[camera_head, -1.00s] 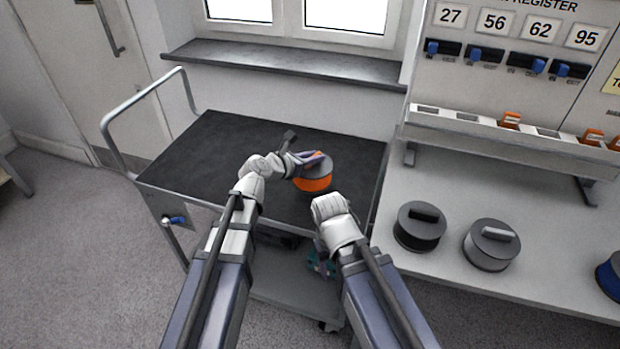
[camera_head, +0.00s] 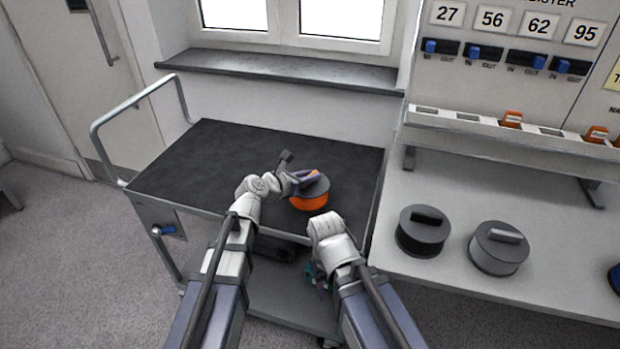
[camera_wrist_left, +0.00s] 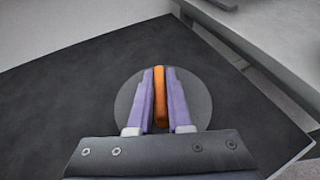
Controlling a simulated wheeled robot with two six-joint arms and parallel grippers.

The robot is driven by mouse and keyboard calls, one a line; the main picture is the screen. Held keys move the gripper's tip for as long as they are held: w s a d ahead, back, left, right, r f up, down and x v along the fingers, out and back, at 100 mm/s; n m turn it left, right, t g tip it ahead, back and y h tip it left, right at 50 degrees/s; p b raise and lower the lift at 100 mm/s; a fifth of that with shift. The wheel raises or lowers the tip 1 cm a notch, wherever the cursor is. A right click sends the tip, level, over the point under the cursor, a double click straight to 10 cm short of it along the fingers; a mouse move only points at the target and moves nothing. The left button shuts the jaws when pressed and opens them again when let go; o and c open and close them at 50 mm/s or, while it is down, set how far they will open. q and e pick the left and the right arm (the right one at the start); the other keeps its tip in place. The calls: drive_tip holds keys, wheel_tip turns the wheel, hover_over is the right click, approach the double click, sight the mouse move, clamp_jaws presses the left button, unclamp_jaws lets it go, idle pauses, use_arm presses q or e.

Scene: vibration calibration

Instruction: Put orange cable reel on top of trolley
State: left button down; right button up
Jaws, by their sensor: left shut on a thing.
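The orange cable reel (camera_head: 309,202) has an orange side, a grey top disc and an orange handle. It is at the right part of the black trolley top (camera_head: 215,160), near the front edge. My left gripper (camera_head: 307,178) is shut on the reel's handle. In the left wrist view, the purple fingers of my left gripper (camera_wrist_left: 160,100) flank the orange handle (camera_wrist_left: 160,85) above the grey disc. I cannot tell whether the reel touches the trolley top. My right gripper (camera_head: 318,280) points down in front of the trolley, mostly hidden by its own wrist.
Two grey reels (camera_head: 422,231) (camera_head: 497,248) stand on the light bench (camera_head: 450,195) to the right. A blue reel (camera_head: 614,279) is cut off at the right edge. The trolley has a metal push handle (camera_head: 130,110) at left. The trolley top's left side is clear.

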use_arm(q)
drive_tip(key=shift+f, duration=0.15)
drive_tip(key=c, duration=0.8)
unclamp_jaws()
drive_tip(key=shift+c, duration=0.2)
